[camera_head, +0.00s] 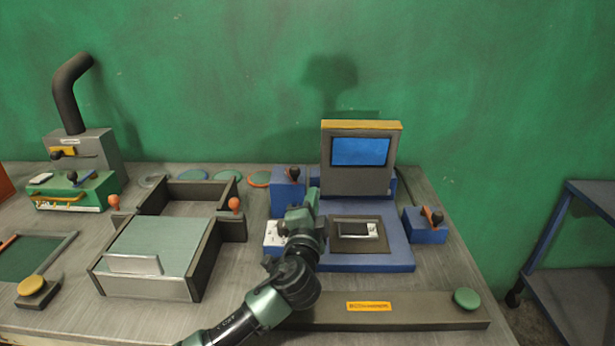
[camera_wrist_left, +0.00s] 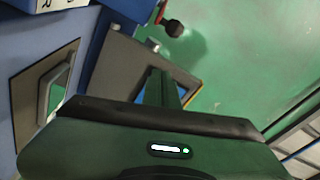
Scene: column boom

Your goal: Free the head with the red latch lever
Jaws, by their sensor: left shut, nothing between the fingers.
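The head (camera_head: 340,184) is a grey upright unit with a blue screen and a yellow top, standing at the back of a blue base. A lever with a dark knob and reddish arm (camera_head: 293,173) sits on the blue block left of it. It also shows at the top of the left wrist view (camera_wrist_left: 172,27). A second orange-red lever with a dark knob (camera_head: 434,216) sits on the right blue block. My left gripper (camera_head: 313,192) is shut and empty, just left of the head and close to the left block. It also shows in the wrist view (camera_wrist_left: 165,88). My right gripper is out of view.
A framed plate (camera_head: 345,246) lies on the blue base (camera_head: 395,254). A white switch box (camera_head: 272,236) is beside my left arm. A grey drawer unit (camera_head: 165,240) stands to the left. A bar with a green button (camera_head: 467,298) runs along the front.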

